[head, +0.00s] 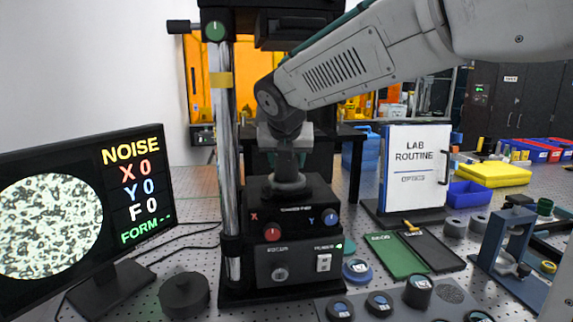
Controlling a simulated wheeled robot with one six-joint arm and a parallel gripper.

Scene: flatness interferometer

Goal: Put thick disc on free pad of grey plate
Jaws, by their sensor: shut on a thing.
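My gripper (289,164) points down over the black instrument's stage. It is shut on a grey round piece (289,187), seemingly the thick disc, at the level of the stage top; I cannot tell whether it touches the stage. The fingertips are small and dark here. The grey plate (400,312) lies at the bottom edge, partly cut off by the frame. It bears several dark discs, among them a taller one (418,291). A bare speckled round pad (450,291) shows at its right.
The instrument (290,264) has a chrome column (225,150) left of my gripper and a head above. A monitor (85,205) stands left. A blue-rimmed disc (356,271), a green tray (395,256), a lab routine board (412,170) and a blue-grey stand (508,240) are right.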

